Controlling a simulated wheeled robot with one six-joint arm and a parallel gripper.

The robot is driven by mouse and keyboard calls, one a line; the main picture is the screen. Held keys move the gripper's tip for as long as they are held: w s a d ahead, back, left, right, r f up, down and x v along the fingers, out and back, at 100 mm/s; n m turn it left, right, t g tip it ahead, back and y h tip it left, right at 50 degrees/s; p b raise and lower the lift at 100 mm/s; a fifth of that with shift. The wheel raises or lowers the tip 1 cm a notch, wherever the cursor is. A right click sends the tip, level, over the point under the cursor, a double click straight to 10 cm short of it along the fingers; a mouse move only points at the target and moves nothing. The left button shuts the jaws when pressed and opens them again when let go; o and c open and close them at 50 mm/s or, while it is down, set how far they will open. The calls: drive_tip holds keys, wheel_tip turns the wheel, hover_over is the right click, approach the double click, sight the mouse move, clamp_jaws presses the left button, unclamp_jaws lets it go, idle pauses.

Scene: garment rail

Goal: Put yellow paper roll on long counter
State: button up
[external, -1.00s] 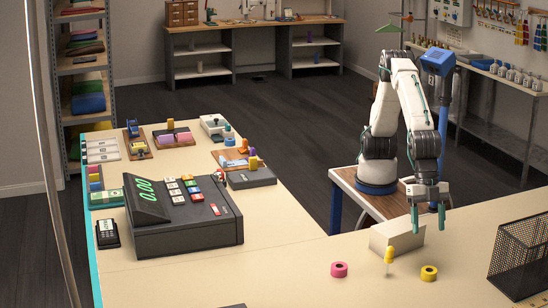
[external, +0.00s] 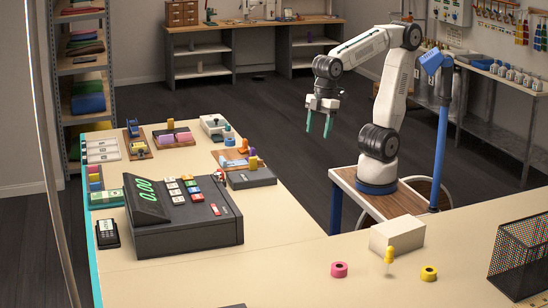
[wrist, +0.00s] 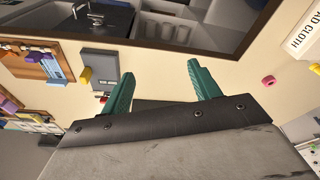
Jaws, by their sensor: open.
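A yellow ring-shaped roll (external: 429,273) lies flat on the beige counter (external: 290,285) at the lower right of the external view, right of a yellow-topped dropper. A small yellow cylinder (external: 252,163) also stands by a dark grey box on the left stretch of counter; a yellow piece beside a grey block shows in the wrist view (wrist: 86,75). I cannot tell if it is a paper roll. My gripper (external: 318,128) hangs in the air between the counters, fingers down, open and empty, away from both. Its green fingers are spread apart in the wrist view (wrist: 161,86).
A pink roll (external: 339,270), the dropper (external: 389,258) and a pale box (external: 397,236) stand near the yellow ring. A black mesh basket (external: 520,262) is at the right edge. The cash register (external: 180,215) fills the left counter's middle. Counter between register and pink roll is clear.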

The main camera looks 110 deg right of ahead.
drive_tip(key=s+d+f+m+h, duration=0.1)
drive_tip(key=s+d+f+m, duration=0.3)
drive_tip(key=s+d, duration=0.8)
drive_tip(key=shift+s+f+m+g, duration=0.3)
drive_tip(key=shift+s+f+g, duration=0.15)
drive_tip(key=shift+f, duration=0.4)
